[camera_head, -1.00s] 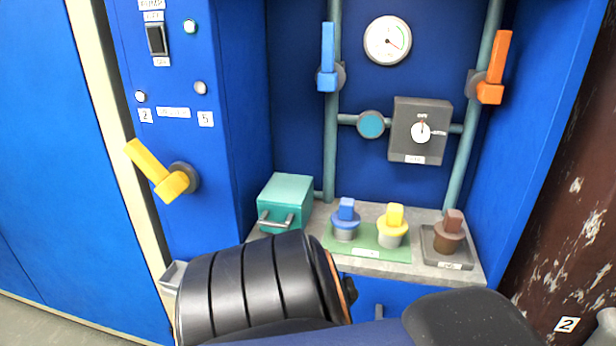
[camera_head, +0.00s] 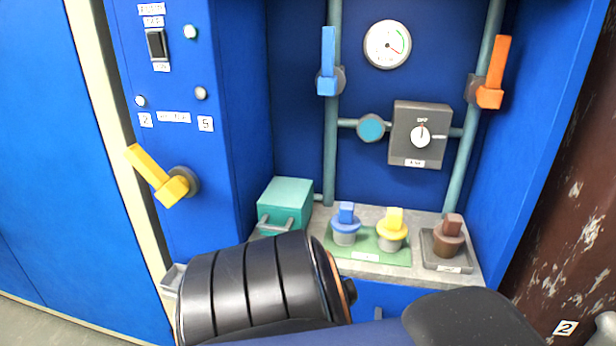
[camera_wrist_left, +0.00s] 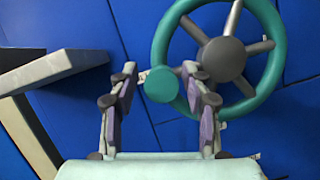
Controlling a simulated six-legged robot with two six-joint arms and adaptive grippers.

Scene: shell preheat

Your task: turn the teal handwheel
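The teal handwheel (camera_wrist_left: 270,88) shows at the upper right of the left wrist view. It has a grey hub (camera_wrist_left: 223,58), grey spokes and a round teal knob (camera_wrist_left: 161,85) at its lower left rim. My left gripper (camera_wrist_left: 160,75) is open, with its two fingers apart on either side of the knob in the picture. The right-hand finger overlaps the rim in the view. I cannot tell whether either finger touches the wheel or knob. The handwheel is not seen in the head view. My right gripper is in neither view.
A grey ledge (camera_wrist_left: 50,70) juts in at the left of the wrist view. The head view shows a yellow lever (camera_head: 150,168), blue lever (camera_head: 328,62), orange lever (camera_head: 497,72), gauge (camera_head: 387,44), teal box (camera_head: 286,202) and a bench (camera_head: 405,272) with several colored plugs.

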